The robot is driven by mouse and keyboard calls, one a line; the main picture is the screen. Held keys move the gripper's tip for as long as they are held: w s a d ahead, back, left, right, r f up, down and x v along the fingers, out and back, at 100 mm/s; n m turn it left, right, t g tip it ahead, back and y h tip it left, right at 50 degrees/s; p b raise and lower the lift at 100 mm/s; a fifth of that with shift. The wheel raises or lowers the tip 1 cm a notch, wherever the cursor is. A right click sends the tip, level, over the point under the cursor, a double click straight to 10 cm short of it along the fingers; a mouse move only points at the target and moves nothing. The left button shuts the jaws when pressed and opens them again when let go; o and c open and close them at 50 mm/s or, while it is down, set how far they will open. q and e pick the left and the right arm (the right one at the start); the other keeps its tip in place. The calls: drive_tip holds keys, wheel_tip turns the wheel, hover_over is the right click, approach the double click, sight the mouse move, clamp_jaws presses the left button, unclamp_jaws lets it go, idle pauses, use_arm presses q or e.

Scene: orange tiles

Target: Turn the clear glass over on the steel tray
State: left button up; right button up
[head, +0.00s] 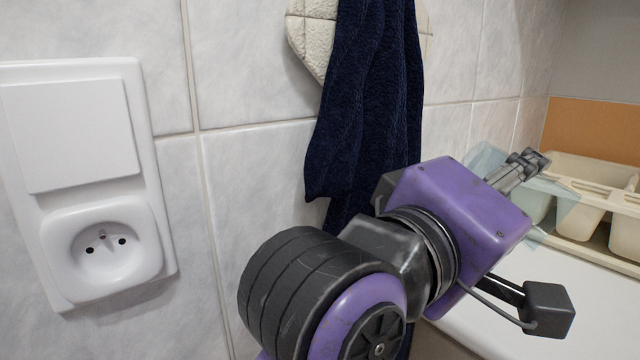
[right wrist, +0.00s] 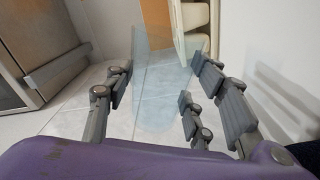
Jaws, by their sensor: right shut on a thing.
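My right gripper (head: 530,168) reaches away to the right in the head view, and its fingers are shut on the clear glass (head: 562,205). The glass is a pale bluish see-through shape, partly hidden behind the fingers and the purple gripper body. In the right wrist view the glass (right wrist: 158,75) stands out faintly between the fingers of the gripper (right wrist: 152,95). It looks tilted; I cannot tell which end is its mouth. The steel tray cannot be made out in either view. My left gripper is not in view.
A beige divided organizer (head: 622,196) stands at the right on a white surface (head: 490,325), close behind the glass. A dark blue towel (head: 365,110) hangs on the tiled wall beside my right arm. A white socket (head: 100,245) is at the left. The wrist view shows a tiled floor (right wrist: 80,105).

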drive_tip(key=m+b, duration=0.6)
drive_tip(key=m, duration=0.1)
drive_tip(key=m+b, duration=0.3)
drive_tip(key=m, duration=0.1)
drive_tip(key=shift+w+f, duration=0.1)
drive_tip(key=shift+f, duration=0.15)
drive_tip(key=shift+m+b, duration=0.35)
drive_tip(key=shift+m, duration=0.45)
drive_tip(key=shift+r+m, duration=0.15)
drive_tip(key=shift+m, duration=0.15)
drive_tip(key=shift+r, duration=0.15)
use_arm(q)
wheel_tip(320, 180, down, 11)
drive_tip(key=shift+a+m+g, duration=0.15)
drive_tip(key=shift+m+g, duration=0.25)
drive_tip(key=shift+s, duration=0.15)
use_arm(e)
drive_tip(key=shift+s+a, duration=0.15)
drive_tip(key=shift+s, duration=0.1)
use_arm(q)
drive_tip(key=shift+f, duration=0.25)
use_arm(e)
drive_tip(key=shift+v, duration=1)
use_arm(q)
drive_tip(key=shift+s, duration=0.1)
use_arm(e)
drive_tip(key=shift+s, duration=0.2)
use_arm(q)
drive_tip(key=shift+b, duration=0.3)
